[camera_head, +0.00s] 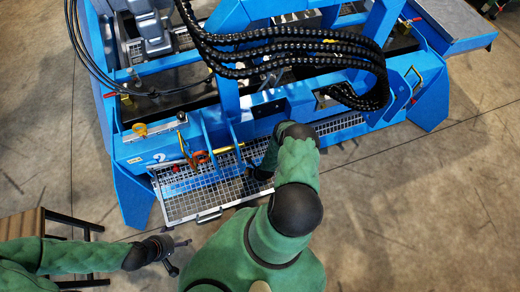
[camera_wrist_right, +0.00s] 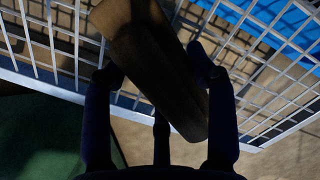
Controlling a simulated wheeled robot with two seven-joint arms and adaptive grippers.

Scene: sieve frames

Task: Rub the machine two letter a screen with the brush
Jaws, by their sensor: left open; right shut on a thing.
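The blue machine with a white number 2 (camera_head: 160,156) has a wire mesh screen (camera_head: 190,203) sticking out at its front, with a handle on the near edge. I cannot make out a letter on the screen. My right gripper (camera_head: 262,173) is at the screen's right part, mostly hidden by my arm. In the right wrist view, my right gripper (camera_wrist_right: 153,68) is shut on a dark brown, long block, the brush (camera_wrist_right: 150,45), in front of the mesh (camera_wrist_right: 265,85). Its bristles do not show, so contact cannot be told.
Black cable chains (camera_head: 285,45) arch over the machine. Orange-red clamp parts (camera_head: 198,158) and a yellow bar (camera_head: 228,149) sit along the screen's back edge. A wooden-topped stand (camera_head: 22,224) is at the lower left.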

